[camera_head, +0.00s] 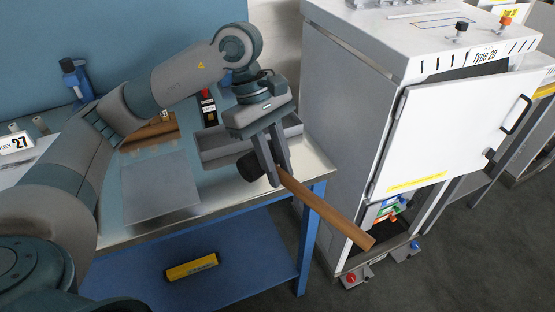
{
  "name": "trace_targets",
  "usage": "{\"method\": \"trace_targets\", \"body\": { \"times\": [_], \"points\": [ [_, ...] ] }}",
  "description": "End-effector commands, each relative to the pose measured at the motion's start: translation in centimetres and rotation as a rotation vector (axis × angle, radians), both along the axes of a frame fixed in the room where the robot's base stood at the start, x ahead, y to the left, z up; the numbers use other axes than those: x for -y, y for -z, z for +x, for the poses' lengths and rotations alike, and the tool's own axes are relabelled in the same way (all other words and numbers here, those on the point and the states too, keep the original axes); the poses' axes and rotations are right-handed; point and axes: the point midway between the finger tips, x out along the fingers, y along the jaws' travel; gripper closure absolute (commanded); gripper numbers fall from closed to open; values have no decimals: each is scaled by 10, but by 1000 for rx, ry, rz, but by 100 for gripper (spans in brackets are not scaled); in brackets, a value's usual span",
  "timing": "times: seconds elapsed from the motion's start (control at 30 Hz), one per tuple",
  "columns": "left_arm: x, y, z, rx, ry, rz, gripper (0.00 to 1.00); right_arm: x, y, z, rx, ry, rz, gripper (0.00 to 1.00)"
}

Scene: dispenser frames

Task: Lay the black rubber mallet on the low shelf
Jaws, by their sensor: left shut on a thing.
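The black rubber mallet has a dark head (251,166) and a long brown wooden handle (330,212). My left gripper (276,176) is shut on the mallet near its head and holds it by the front right corner of the workbench. The handle slants down to the right, past the bench edge. The blue low shelf (235,262) lies under the benchtop, below the mallet. My right gripper is not in view.
A yellow object (192,266) lies on the low shelf; its right part is clear. A blue bench leg (305,250) stands at the shelf's right corner. A grey tray (220,150) sits on the benchtop. A white cabinet (340,120) with a partly open door (450,130) stands right.

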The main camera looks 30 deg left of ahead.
Motion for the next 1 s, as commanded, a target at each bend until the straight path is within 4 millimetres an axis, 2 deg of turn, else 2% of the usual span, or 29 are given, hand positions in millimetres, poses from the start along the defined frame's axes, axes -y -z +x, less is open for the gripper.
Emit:
{"method": "trace_targets", "body": {
  "times": [0.4,0.6,0.8,1.0],
  "points": [
    [0,21,1,1,776,2,100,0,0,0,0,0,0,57],
    [-1,28,0,2,1080,1,100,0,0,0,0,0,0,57],
    [-2,32,0,3,1226,-1,100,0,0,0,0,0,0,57],
    [-3,32,0,4,1247,-2,100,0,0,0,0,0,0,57]
  ]
}}
